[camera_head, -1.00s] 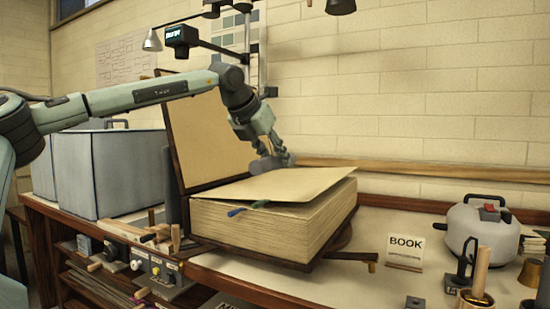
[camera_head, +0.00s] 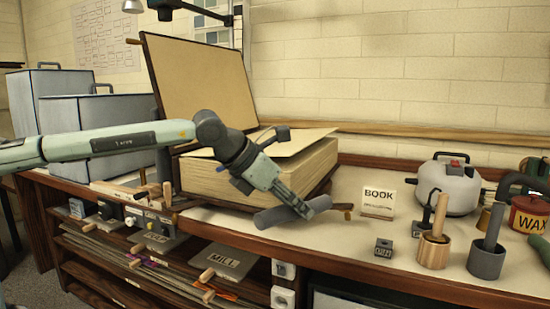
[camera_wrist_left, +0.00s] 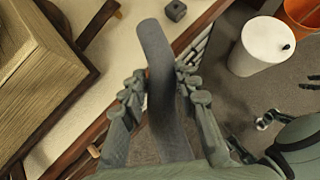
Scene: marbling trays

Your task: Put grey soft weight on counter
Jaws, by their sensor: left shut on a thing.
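The grey soft weight (camera_head: 277,217) is a dark grey, slightly bent cylinder. My left gripper (camera_head: 300,207) is shut on it, in front of the big book. In the left wrist view the weight (camera_wrist_left: 155,50) sticks out between the two fingers of the gripper (camera_wrist_left: 160,90), which partly cover its middle. It is over the front part of the cream-topped counter (camera_head: 345,245), close to the wooden front edge. I cannot tell whether it touches the surface. My right gripper does not show clearly in either view.
The thick book (camera_head: 300,170) lies behind the gripper, with a BOOK sign (camera_head: 378,202) to its right. A small dark block (camera_head: 383,248), a wooden holder (camera_head: 434,250) and a grey holder (camera_head: 487,260) stand further right. Bare counter lies between them and the weight.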

